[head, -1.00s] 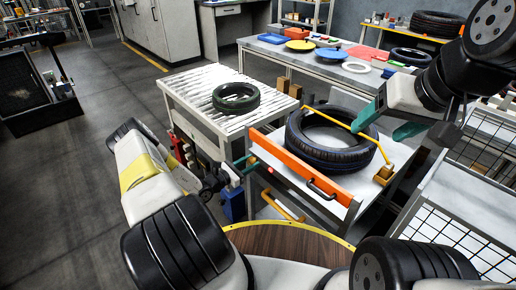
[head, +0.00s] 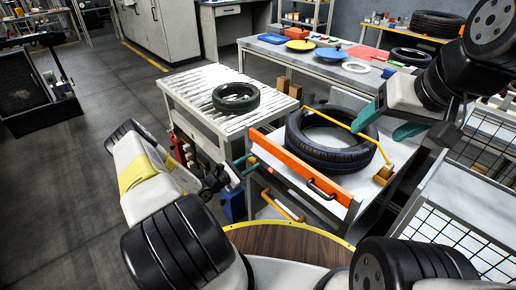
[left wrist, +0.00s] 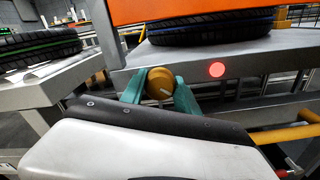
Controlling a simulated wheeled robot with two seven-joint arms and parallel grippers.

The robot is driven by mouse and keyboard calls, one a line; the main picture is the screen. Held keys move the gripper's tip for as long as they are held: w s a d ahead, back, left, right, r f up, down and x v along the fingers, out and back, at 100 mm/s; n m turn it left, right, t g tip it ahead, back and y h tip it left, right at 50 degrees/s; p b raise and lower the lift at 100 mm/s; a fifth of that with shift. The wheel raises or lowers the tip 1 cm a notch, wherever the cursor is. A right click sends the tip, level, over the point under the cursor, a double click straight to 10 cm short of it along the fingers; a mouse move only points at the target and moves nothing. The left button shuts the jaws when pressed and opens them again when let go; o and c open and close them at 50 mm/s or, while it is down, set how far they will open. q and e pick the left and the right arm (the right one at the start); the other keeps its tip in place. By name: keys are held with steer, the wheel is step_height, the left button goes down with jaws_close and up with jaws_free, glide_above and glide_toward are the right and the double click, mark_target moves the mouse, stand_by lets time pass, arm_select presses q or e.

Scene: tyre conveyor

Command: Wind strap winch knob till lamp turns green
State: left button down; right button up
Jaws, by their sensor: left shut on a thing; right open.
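The orange winch knob (left wrist: 160,84) is in the left wrist view, on the front of the cart. My left gripper (left wrist: 158,92) is shut on it, with one teal finger on each side. The lamp (left wrist: 217,69) to the right of the knob glows red. In the head view my left gripper (head: 246,165) is at the cart's left front corner, and the knob is too small or hidden to make out. A black tyre (head: 345,158) lies on the cart with a yellow strap (head: 347,126) across it. My right gripper (head: 391,118) is open and empty, above the tyre's right side.
An orange board (head: 300,168) with a black handle runs along the cart's front. A roller table (head: 190,88) with another tyre (head: 236,97) stands to the left. A wire-mesh cage (head: 440,238) is close on the right. Open floor lies at the far left.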

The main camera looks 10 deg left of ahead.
arm_select(q)
steer(key=c, duration=0.9)
jaws_free()
steer(key=v, duration=0.8)
